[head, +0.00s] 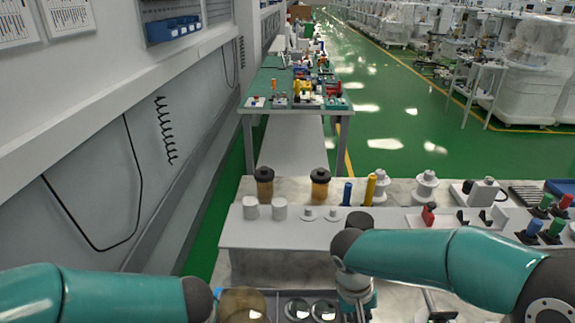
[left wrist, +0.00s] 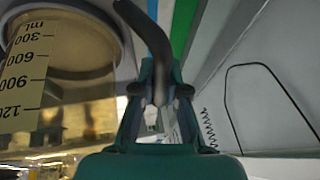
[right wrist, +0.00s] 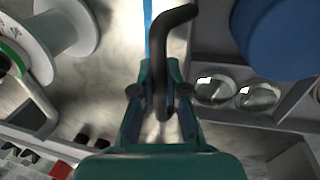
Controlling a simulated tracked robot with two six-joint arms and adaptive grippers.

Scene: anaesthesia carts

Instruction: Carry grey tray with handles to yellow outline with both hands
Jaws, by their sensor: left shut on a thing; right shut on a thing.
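The grey tray (head: 272,296) is at the bottom edge of the head view, partly cut off and partly hidden by my arms. It holds an amber jar (head: 243,306) and two round metallic pieces (head: 297,309). My left gripper (left wrist: 159,92) is shut on a dark curved handle (left wrist: 133,22) in the left wrist view, beside the jar with a printed scale (left wrist: 58,72). My right gripper (right wrist: 160,92) is shut on the other dark handle (right wrist: 174,20), beside the tray wall (right wrist: 262,123). The yellow outline cannot be made out.
Switches and coloured knobs (head: 533,228) stand at right. A wall (head: 120,130) runs along the left.

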